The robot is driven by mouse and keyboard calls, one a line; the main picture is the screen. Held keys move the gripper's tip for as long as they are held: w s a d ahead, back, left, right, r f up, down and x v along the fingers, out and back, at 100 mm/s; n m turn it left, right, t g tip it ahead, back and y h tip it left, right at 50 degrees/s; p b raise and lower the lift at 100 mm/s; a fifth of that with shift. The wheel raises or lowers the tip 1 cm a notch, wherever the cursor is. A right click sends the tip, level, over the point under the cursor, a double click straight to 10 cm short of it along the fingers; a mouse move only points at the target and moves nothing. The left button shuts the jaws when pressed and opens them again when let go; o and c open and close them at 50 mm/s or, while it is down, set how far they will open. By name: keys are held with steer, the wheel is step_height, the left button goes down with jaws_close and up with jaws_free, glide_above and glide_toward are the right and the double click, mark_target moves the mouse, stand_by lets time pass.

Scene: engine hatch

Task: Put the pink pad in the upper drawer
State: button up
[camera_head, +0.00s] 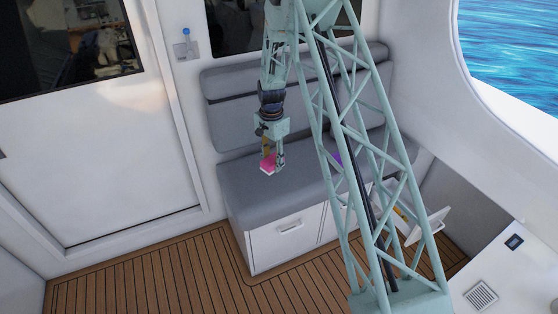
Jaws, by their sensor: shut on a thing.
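The pink pad (268,162) is small and shows at the tips of my gripper (272,160), over the grey seat cushion of the bench. My gripper points down and is shut on the pad. I cannot tell whether the pad touches the cushion. Below the seat is a white drawer front (290,232) with a handle, which looks closed. Further right, an open white drawer (402,217) sticks out, partly hidden behind my arm's lattice. I cannot tell from here which drawer is the upper one.
A small purple thing (337,158) lies on the grey bench seat (250,192), partly behind my arm. Grey backrests (235,90) stand behind it. A white counter (510,270) is at the lower right. The wooden floor (170,275) in front is clear.

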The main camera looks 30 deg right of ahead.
steer(key=s+a+r+n, duration=0.3)
steer(key=s+a+n, duration=0.3)
steer(key=a+n, duration=0.1)
steer(key=s+a+r+n, duration=0.2)
steer(key=s+a+n, duration=0.5)
steer(key=a, duration=0.2)
steer(key=shift+a+r, duration=0.25)
steer(key=shift+r, duration=0.15)
steer(key=shift+s, duration=0.1)
